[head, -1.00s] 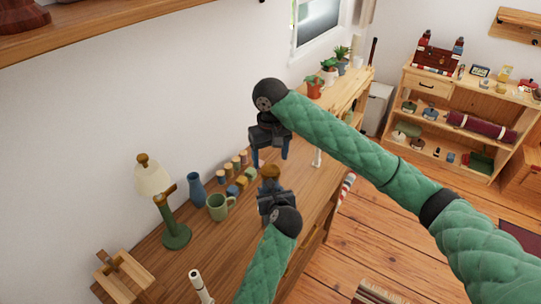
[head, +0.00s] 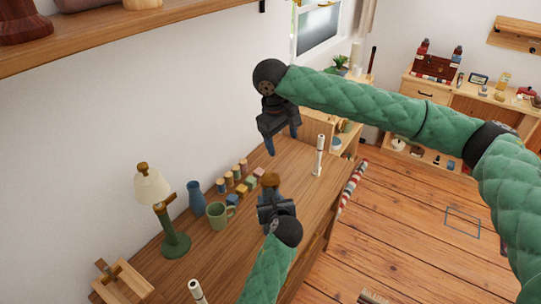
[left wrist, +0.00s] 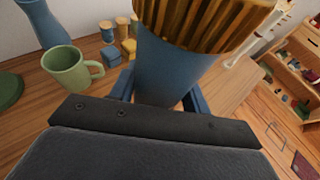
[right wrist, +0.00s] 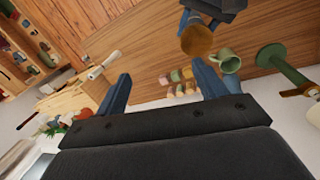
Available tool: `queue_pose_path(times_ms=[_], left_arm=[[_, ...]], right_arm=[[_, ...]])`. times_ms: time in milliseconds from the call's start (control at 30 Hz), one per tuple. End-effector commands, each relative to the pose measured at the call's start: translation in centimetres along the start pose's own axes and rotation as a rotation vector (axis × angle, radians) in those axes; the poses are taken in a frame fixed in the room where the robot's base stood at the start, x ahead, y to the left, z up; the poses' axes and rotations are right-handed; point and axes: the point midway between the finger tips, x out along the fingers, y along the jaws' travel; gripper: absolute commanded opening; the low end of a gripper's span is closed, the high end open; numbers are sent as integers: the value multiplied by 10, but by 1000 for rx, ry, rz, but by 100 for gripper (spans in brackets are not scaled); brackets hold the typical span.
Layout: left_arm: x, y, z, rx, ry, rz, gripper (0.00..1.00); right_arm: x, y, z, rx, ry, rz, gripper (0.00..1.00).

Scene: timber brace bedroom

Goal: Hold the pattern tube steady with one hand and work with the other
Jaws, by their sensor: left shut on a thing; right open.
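The pattern tube (left wrist: 172,70) is blue with a ribbed brown top. It stands upright between the fingers of my left gripper (left wrist: 158,95), which is shut on it. In the head view only its brown top (head: 270,180) shows clearly above my left gripper (head: 272,198); the gripper hides the lower part. My right gripper (head: 283,140) is open and empty, above the desk beyond the tube and apart from it. In the right wrist view the tube's brown round top (right wrist: 197,41) lies past the open fingers of my right gripper (right wrist: 163,85).
On the wooden desk (head: 295,185) stand a green mug (head: 219,215), a blue vase (head: 196,198), a green lamp (head: 175,242), several small coloured blocks (head: 240,187) and a white stick (head: 319,156). A wooden stand (head: 122,283) is at the near left. The floor at right is open.

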Motion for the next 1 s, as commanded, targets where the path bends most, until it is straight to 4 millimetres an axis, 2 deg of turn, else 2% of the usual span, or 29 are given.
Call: queue_pose_path(times_ms=[100, 200, 500, 700, 1000], left_arm=[[0, 0, 0, 0, 0, 0, 0], [0, 0, 0, 0, 0, 0, 0], [0, 0, 0, 0, 0, 0, 0], [0, 0, 0, 0, 0, 0, 0], [0, 0, 0, 0, 0, 0, 0]], right_arm=[[22, -16, 5, -142, -19, -54, 71], [31, -30, 6, -267, -13, -106, 71], [29, -48, -2, -558, 72, -188, 71], [29, -49, -3, -617, 83, -186, 71], [29, -49, -3, -618, 82, -185, 71]])
